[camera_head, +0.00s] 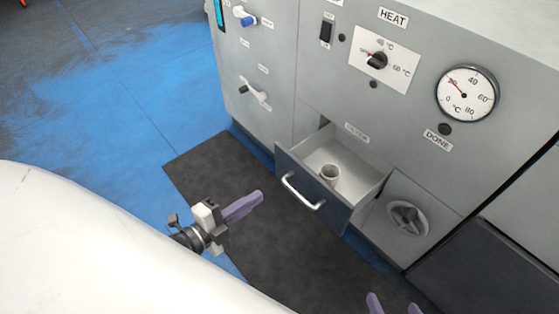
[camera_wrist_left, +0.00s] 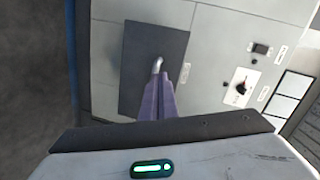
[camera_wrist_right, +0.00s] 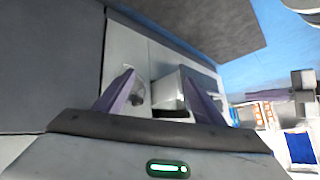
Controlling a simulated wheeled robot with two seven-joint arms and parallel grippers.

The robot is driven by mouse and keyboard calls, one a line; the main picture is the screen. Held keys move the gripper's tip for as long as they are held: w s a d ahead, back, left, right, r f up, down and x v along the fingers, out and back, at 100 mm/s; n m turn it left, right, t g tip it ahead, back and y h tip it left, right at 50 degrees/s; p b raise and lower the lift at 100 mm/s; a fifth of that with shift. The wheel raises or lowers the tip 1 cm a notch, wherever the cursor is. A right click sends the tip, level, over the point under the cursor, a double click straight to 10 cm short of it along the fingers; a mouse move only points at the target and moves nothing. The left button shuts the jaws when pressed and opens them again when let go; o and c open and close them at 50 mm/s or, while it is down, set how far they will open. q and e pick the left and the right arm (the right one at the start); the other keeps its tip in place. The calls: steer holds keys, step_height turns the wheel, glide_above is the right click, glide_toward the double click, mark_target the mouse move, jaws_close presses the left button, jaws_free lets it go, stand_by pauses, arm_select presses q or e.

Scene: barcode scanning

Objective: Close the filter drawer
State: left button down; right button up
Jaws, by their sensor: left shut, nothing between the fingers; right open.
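The filter drawer (camera_head: 315,193) stands pulled out of the grey machine, its dark front with a silver handle (camera_head: 302,191) facing me. My right gripper (camera_head: 394,300) is open and empty at the bottom edge, below the round knob.
The machine front carries a round knob (camera_head: 408,218) right of the drawer, a temperature gauge (camera_head: 466,93), a heat dial (camera_head: 376,60) and small valves on the left. A dark mat (camera_head: 205,165) lies on the blue floor. The space before the drawer front is clear.

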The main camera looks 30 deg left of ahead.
arm_select(q)
steer(key=s+a+r+m+t+h, duration=0.1)
steer(key=a+r+m+t+h, duration=0.1)
steer(key=a+m, duration=0.15)
steer(key=m+b, duration=0.1)
steer(key=b, duration=0.2)
glide_toward(289, 157)
steer(key=x, duration=0.5)
steer(key=shift+s+d, duration=0.1)
steer(key=shift+x, duration=0.8)
arm_select(e)
steer(key=shift+w+a+f+n+g+y, duration=0.15)
steer(key=shift+a+f+n+g, duration=0.15)
steer(key=shift+a+f, duration=0.2)
steer(key=shift+w+a+f+n+g+y, duration=0.1)
steer(key=shift+a+f+n+g+y, duration=0.1)
steer(key=shift+a+f+g, duration=0.2)
